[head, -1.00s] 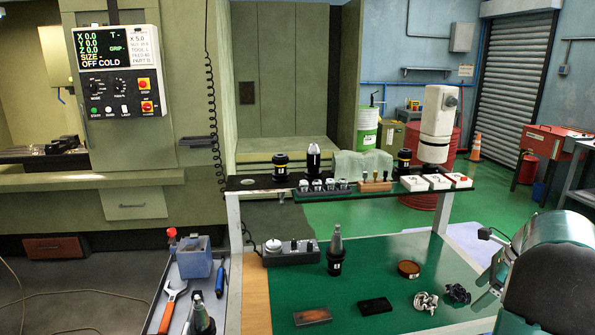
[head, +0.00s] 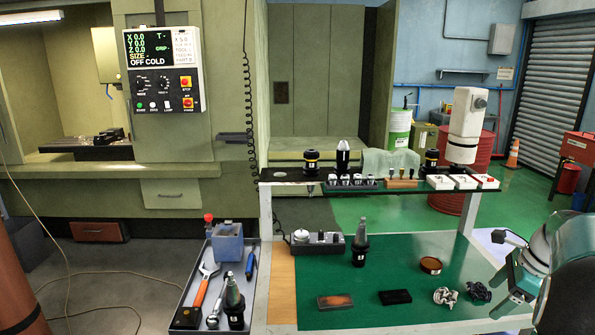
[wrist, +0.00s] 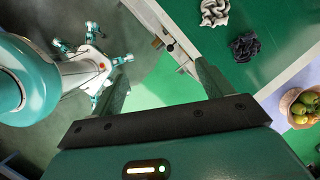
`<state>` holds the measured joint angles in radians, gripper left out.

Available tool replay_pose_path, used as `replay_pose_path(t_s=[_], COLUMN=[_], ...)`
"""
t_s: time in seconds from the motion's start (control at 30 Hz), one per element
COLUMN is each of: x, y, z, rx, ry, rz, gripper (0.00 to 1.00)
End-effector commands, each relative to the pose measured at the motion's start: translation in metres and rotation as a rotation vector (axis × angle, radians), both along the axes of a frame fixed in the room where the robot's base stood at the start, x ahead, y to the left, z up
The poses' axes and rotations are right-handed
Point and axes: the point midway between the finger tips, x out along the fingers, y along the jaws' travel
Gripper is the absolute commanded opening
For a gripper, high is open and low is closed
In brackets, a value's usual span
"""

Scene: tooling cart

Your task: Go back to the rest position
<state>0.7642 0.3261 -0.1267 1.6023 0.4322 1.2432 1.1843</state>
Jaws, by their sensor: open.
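My gripper (wrist: 163,72) is open and empty in the wrist view, its two fingers spread apart over the floor beside the cart's white edge. In the head view my arm is folded at the lower right, with the gripper end (head: 522,272) beside the right side of the green-topped cart (head: 400,258). Nothing is between the fingers. A light crumpled cloth (wrist: 215,12) and a dark one (wrist: 244,46) lie on the green top, apart from the gripper.
A tool holder (head: 360,245) stands upright on the cart, near a brown round tin (head: 431,265). A raised black shelf (head: 300,176) carries more holders. A grey tray (head: 190,290) of tools is at left. A fruit basket (wrist: 290,100) shows at right in the wrist view.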

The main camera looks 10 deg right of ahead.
Motion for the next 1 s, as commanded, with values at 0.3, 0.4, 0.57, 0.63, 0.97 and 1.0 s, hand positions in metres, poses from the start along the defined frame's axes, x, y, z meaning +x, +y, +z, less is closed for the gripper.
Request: replay_pose_path(t_s=[0.3, 0.4, 0.57, 0.63, 0.97, 1.0], x=[0.004, -0.003, -0.025, -0.038, -0.113, -0.121], y=[0.095, 0.141, 0.214, 0.242, 0.345, 0.352], z=[0.037, 0.049, 0.062, 0.064, 0.053, 0.05], rx=[-0.166, -0.251, -0.401, -0.468, -0.806, -0.843], ry=[-0.07, -0.105, -0.167, -0.193, -0.318, -0.33], rz=[0.377, 0.572, 0.915, 1.064, 1.75, 1.82], gripper=[0.79, 0.79, 0.79, 0.79, 0.79, 0.79])
